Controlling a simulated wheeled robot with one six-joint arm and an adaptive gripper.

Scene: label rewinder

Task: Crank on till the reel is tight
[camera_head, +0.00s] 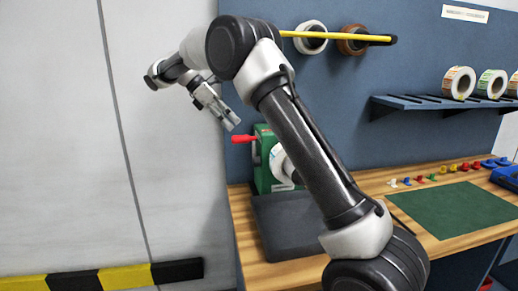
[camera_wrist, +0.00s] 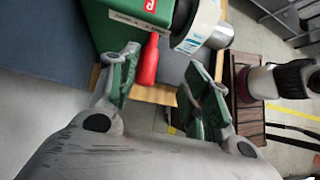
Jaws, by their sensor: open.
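The green label rewinder (camera_head: 263,182) stands on the bench at its left end, and its green housing (camera_wrist: 118,28) fills the top left of the wrist view. Its red crank handle (camera_head: 241,139) sticks out to the left; in the wrist view the handle (camera_wrist: 149,62) points toward me, in front of the gap between the fingertips. The white label reel (camera_head: 281,160) is partly hidden by my arm; it also shows in the wrist view (camera_wrist: 203,25) beside the housing. My gripper (camera_head: 231,122) is open and empty, just above the handle, apart from it in the head view.
A dark pad (camera_head: 283,228) lies in front of the rewinder, and a green mat (camera_head: 455,209) to its right. Several small coloured pieces (camera_head: 433,177) line the bench behind the mat. Spare rolls sit on a wall shelf (camera_head: 420,106). Left of the bench is free.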

